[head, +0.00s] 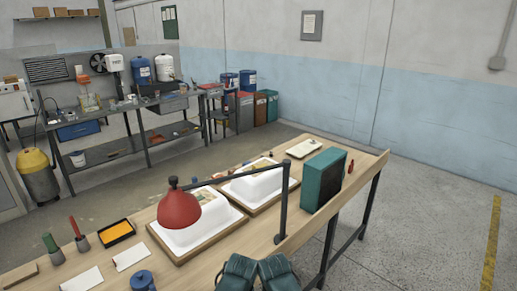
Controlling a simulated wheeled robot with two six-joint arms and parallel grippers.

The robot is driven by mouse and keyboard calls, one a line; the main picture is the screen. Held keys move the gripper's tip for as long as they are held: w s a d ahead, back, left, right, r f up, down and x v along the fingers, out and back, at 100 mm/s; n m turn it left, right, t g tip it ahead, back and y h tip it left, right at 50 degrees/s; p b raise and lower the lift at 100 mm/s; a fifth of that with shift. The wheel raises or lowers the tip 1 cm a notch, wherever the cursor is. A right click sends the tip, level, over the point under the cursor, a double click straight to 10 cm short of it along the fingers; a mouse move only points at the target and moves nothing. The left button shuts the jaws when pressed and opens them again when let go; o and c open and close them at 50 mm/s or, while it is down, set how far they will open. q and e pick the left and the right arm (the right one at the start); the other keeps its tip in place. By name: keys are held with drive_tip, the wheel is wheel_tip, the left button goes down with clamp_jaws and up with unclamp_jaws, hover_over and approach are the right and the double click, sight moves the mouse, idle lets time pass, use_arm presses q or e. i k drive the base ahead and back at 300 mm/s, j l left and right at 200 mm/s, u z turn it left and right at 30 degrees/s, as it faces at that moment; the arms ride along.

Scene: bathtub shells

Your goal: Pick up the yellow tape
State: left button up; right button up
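I cannot clearly make out a roll of yellow tape. A small yellow patch (262,166) shows at the far white tub shell (250,187), too small to tell what it is. An orange-yellow pad in a dark tray (117,232) lies on the wooden table at the left. The near white tub shell (190,237) sits on a wooden board, partly hidden by a red lamp shade. Neither of my grippers can be made out in the head view.
The red lamp (179,208) hangs from a dark arm over the wooden table (225,258). A teal box (322,181) stands at the right. Dark teal objects (257,272), not clearly identifiable, sit at the near edge. A yellow line (491,245) marks the floor.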

sight(254, 167)
drive_tip(key=i+l, duration=0.2)
drive_tip(key=l, duration=0.15)
drive_tip(key=i+l+u, duration=0.1)
drive_tip(key=l, duration=0.25)
drive_tip(key=i+l, duration=0.3)
drive_tip(key=i+l+u, duration=0.1)
drive_tip(key=l, duration=0.3)
drive_tip(key=i+l, duration=0.25)
drive_tip(key=i+l+u, duration=0.1)
drive_tip(key=l, duration=0.4)
drive_tip(key=i+l, duration=0.25)
drive_tip(key=l+u, duration=0.05)
drive_tip(key=l, duration=0.05)
